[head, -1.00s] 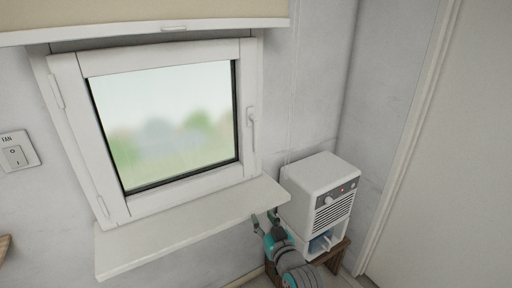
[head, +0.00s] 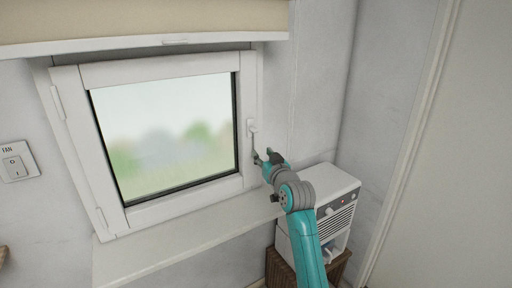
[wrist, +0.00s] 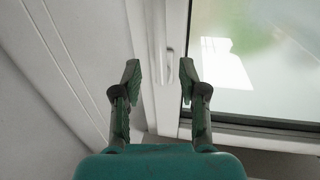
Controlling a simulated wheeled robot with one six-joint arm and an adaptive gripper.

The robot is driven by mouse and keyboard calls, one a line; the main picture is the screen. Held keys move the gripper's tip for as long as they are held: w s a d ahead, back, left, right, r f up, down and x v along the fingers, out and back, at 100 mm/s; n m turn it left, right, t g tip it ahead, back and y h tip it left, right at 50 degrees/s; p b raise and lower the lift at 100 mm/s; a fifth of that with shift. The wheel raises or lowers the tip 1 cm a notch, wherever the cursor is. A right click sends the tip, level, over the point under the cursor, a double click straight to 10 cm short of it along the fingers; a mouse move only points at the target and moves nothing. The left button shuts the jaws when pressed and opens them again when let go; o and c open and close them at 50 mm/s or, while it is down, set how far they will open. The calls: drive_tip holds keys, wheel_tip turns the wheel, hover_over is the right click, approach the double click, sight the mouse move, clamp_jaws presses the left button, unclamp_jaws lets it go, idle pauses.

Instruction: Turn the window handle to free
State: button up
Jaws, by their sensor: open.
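The white window handle (head: 252,130) sits on the right side of the window frame (head: 82,150), its lever pointing down. The window is closed. My gripper (head: 261,157) is at the lower end of the handle. In the wrist view, the handle (wrist: 170,64) shows between the two spread fingertips of my gripper (wrist: 160,72), nearer the right finger. The gripper is open; I cannot tell how far the fingertips are from the lever, and no contact shows. My gripper and arm hide part of the wall beside the frame.
A white sill (head: 165,244) juts out below the window. A white box-shaped appliance (head: 335,188) stands on a wooden stool (head: 341,266) at right. A fan switch (head: 14,162) is on the left wall, and a rolled blind (head: 140,20) hangs above. The right wall is bare.

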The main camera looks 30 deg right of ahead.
sight(257, 147)
drive_tip(key=w, duration=0.3)
drive_tip(key=w+d, duration=0.1)
drive_tip(key=w, duration=0.2)
drive_tip(key=shift+w+d, duration=0.15)
drive_tip(key=shift+w, duration=0.25)
drive_tip(key=shift+c, duration=0.2)
clamp_jaws()
